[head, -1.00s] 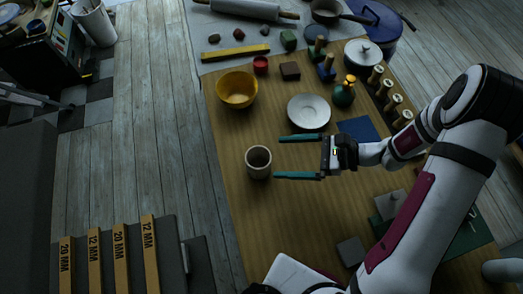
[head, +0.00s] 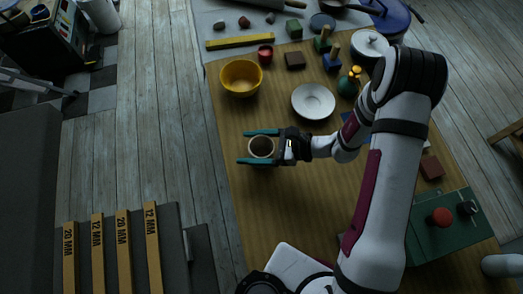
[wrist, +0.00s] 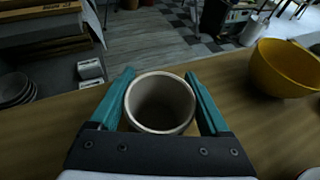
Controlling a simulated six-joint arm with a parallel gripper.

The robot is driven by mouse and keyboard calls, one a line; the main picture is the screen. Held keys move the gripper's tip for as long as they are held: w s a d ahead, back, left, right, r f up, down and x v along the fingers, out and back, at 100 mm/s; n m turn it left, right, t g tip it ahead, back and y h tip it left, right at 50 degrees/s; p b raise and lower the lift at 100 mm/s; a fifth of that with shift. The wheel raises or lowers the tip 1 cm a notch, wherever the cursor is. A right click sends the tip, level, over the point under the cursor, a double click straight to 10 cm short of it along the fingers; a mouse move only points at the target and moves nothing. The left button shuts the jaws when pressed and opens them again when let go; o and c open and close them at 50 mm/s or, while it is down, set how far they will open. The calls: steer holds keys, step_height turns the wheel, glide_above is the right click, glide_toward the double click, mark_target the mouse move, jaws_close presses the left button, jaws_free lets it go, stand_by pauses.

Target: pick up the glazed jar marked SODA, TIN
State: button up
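A plain beige, open-topped jar (head: 262,147) stands upright on the wooden table. Its dark inside and pale rim show in the wrist view (wrist: 160,103). No lettering can be read on it, so I cannot tell whether it is marked SODA, TIN. My gripper (head: 261,147) reaches it from the right in the head view, with one teal finger on each side. In the wrist view my gripper (wrist: 160,95) has its fingers very close along the jar's sides. Whether both fingers press on it is unclear.
A yellow bowl (head: 241,77) and a white plate (head: 313,101) stand further back on the table (head: 275,215). A green box with a red knob (head: 441,216) is at the right. The table in front of the jar is clear.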

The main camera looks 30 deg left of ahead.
steer(key=c, duration=0.7)
